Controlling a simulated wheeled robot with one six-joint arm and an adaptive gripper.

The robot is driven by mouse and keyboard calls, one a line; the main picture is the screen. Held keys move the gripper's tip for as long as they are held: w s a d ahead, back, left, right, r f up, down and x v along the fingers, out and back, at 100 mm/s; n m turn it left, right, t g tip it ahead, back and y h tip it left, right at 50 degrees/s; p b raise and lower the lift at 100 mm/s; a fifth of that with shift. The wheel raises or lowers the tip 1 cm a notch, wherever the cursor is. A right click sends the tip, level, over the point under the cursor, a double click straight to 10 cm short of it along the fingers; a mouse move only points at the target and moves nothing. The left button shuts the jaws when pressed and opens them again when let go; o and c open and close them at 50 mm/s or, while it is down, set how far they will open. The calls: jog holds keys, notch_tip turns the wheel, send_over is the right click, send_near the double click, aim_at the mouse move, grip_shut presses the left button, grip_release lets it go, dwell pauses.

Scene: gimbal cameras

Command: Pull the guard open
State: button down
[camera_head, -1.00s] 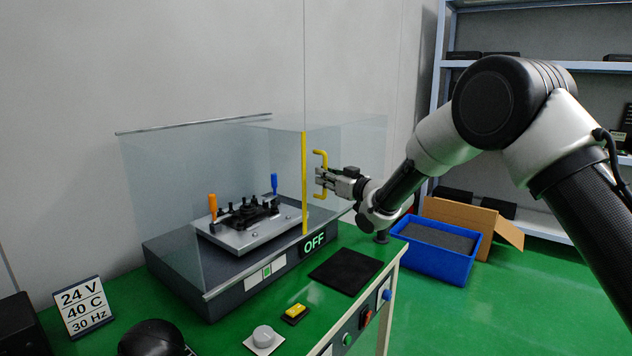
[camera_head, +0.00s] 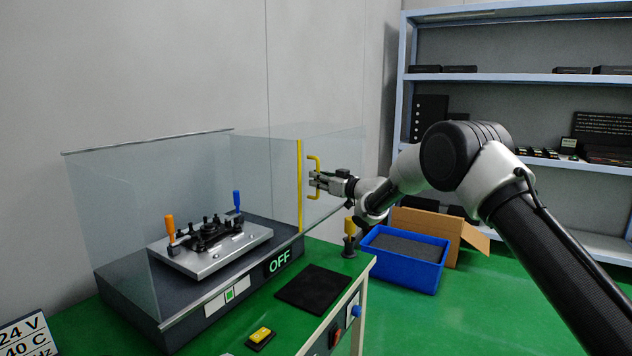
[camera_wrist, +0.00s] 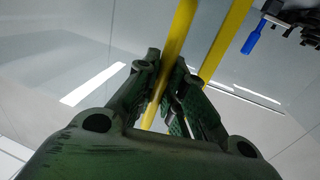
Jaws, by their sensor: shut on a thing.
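The guard is a clear panel (camera_head: 335,160) with a yellow strip (camera_head: 300,187) down its edge and a yellow C-shaped handle (camera_head: 316,163). The strip stands beside the right end of the machine's dark base (camera_head: 130,308), near the green OFF display (camera_head: 278,262). My gripper (camera_head: 318,180) is shut on the upright bar of the handle. In the wrist view the handle bar (camera_wrist: 180,35) passes between my fingers (camera_wrist: 165,95), and the strip (camera_wrist: 228,40) runs behind it. The finger pads partly hide the bar.
A metal fixture plate (camera_head: 205,262) with orange- and blue-handled clamps sits on the base. A black mat (camera_head: 313,289) and a yellow button (camera_head: 261,335) lie on the green bench. A blue bin (camera_head: 395,272) and cardboard box (camera_head: 440,225) are beyond it; shelves (camera_head: 500,78) stand behind.

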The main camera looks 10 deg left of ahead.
jog(key=c, duration=1.5)
grip_release()
jog(key=v, duration=1.2)
